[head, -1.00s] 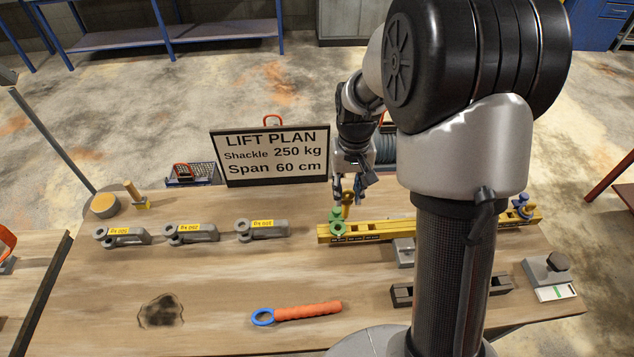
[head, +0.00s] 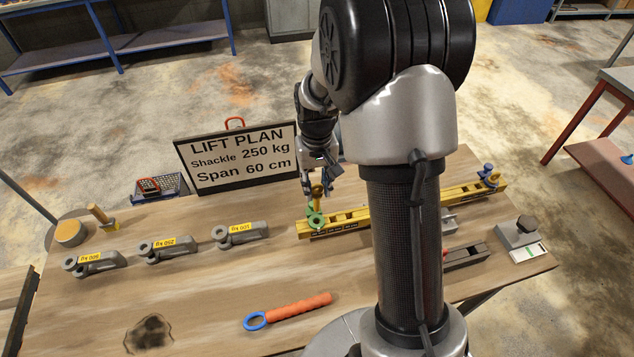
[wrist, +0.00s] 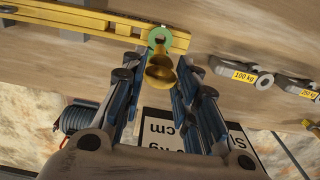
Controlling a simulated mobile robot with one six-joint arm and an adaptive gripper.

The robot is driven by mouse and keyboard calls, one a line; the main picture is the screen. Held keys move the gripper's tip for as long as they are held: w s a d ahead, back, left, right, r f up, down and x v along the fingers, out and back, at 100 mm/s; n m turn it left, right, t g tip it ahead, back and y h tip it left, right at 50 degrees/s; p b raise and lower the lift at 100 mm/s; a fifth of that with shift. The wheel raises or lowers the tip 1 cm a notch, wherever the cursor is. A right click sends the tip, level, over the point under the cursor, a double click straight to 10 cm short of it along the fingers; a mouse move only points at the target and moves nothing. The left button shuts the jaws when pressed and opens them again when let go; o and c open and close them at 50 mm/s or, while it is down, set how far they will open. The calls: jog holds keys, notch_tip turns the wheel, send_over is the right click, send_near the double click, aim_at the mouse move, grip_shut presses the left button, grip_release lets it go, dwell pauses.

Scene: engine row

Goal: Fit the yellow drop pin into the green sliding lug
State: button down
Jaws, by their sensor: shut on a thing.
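The yellow drop pin (wrist: 160,72) is between my gripper's fingers in the wrist view, its round brass-coloured head towards the camera. My gripper (head: 309,186) is shut on it, above the left end of the yellow beam. The pin (head: 317,192) also shows in the head view, roughly upright. The green sliding lug (head: 314,217) sits on the beam's left end, just below the pin. In the wrist view the lug's green ring (wrist: 160,35) shows just beyond the pin. I cannot tell whether the pin's tip is in the lug's hole; the pin hides it.
The yellow beam (head: 350,219) runs right behind my arm to a blue lug (head: 488,174). Several grey shackles (head: 168,246) lie to the left. The lift plan board (head: 238,160) stands behind, reading 250 kg and 60 cm. An orange-handled tool (head: 298,308) lies in front.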

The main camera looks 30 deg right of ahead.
jog(key=b, duration=0.3)
send_over(317, 209)
jog(key=shift+w+d+f, duration=0.1)
jog(key=shift+w+f, duration=0.1)
jog(key=shift+f, duration=0.85)
jog(key=shift+w+d+f, duration=0.1)
jog(key=shift+w+f, duration=0.1)
jog(key=shift+f, duration=0.85)
jog(key=shift+f+b, duration=2.35)
jog(key=shift+f, duration=1.5)
jog(key=c, duration=1.2)
grip_release()
notch_tip(317, 209, up, 12)
jog(key=shift+r, duration=0.1)
jog(key=shift+a, duration=0.1)
